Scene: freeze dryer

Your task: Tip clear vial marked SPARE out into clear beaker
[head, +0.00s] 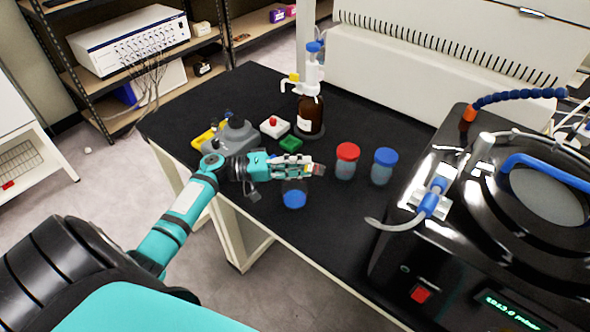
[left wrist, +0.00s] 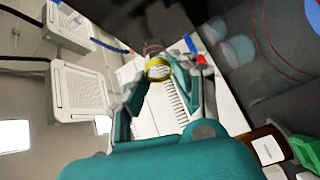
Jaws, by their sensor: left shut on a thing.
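My left gripper (head: 312,168) reaches over the black bench from the left and is shut on a small clear vial (head: 318,169). The vial is mostly hidden by the fingers, and its marking cannot be read. In the left wrist view the vial (left wrist: 157,68) shows between the fingertips (left wrist: 160,75), with a yellowish ring at its near end. Whether anything flows from the vial cannot be seen. My right gripper is not in view.
A red-lidded jar (head: 347,161) and a blue-lidded jar (head: 384,166) stand right of the gripper. A brown dispenser bottle (head: 310,112) stands behind. A grey device (head: 230,136) is at left, and the black freeze dryer (head: 440,235) fills the right.

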